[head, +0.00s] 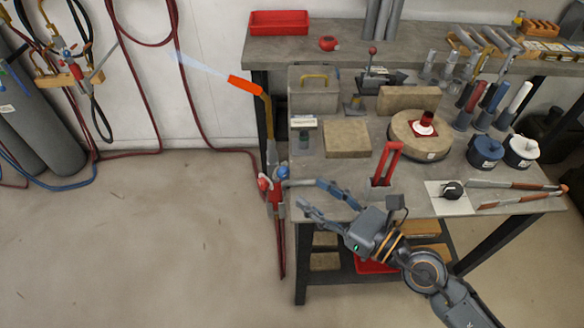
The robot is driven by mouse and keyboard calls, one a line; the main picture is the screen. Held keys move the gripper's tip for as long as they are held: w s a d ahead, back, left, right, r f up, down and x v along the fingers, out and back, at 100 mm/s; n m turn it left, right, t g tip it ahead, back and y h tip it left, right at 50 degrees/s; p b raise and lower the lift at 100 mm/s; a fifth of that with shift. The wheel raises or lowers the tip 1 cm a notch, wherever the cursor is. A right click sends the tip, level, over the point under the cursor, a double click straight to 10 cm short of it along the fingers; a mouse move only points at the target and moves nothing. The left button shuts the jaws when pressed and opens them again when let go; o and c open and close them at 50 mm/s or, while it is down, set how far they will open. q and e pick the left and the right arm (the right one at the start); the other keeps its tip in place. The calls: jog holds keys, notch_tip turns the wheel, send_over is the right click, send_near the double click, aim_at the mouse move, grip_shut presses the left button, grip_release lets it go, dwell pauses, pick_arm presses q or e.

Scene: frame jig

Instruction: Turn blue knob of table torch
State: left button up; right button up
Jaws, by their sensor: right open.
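The table torch (267,125) stands at the table's left front corner, with a brass neck and an orange tip. A pale bluish cone comes out of the tip toward the upper left. The torch's blue knob (283,172) sits at its right side, near the table edge. A red knob (264,183) sits on its left side. My right gripper (297,194) reaches in from the lower right. Its two fingers are apart and empty, with their tips just below the blue knob. I cannot tell whether a fingertip touches the torch. My left gripper is not in view.
The workbench (340,170) holds a red stand (386,163) right of my fingers, a round block (420,134), tan blocks and several tools. A white plate with a black dial (453,190) lies at the front right. Hoses (190,100) hang at the left wall; the floor left is clear.

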aim_at(287, 176)
jog(key=p+x, duration=0.1)
jog(key=x, duration=0.4)
jog(key=shift+w+a, duration=0.25)
jog(key=shift+w, duration=0.05)
jog(key=shift+w+a, duration=0.2)
jog(key=shift+a, duration=0.1)
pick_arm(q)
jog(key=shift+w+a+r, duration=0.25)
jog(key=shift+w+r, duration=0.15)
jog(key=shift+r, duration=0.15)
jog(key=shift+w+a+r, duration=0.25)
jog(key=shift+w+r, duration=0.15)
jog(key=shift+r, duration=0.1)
pick_arm(e)
grip_shut()
